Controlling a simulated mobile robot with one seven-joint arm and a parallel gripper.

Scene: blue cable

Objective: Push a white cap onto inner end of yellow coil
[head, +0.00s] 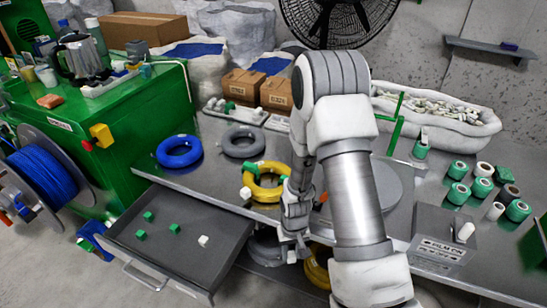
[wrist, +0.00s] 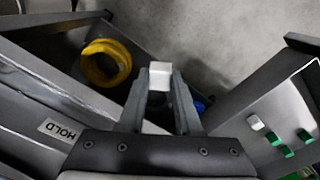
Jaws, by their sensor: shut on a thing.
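My gripper (wrist: 159,95) is shut on a white cap (wrist: 160,74), which sticks out between the fingertips in the wrist view. In the head view my gripper (head: 293,245) hangs at the table's front edge, right of the open drawer; the cap is hard to make out there. A yellow coil (head: 262,192) lies on the table behind and left of my gripper, with white and green pieces on or beside it. Its inner end cannot be told apart. Another yellow coil (head: 318,270) is low under the table, partly behind my arm. A yellow coil (wrist: 103,62) also shows in the wrist view.
The open drawer (head: 165,255) holds several green cubes (head: 148,216) and a white one (head: 203,240). A blue coil (head: 179,151) and a grey coil (head: 243,142) lie on the table. A grey block (head: 440,250) and several rolls (head: 458,193) stand at right.

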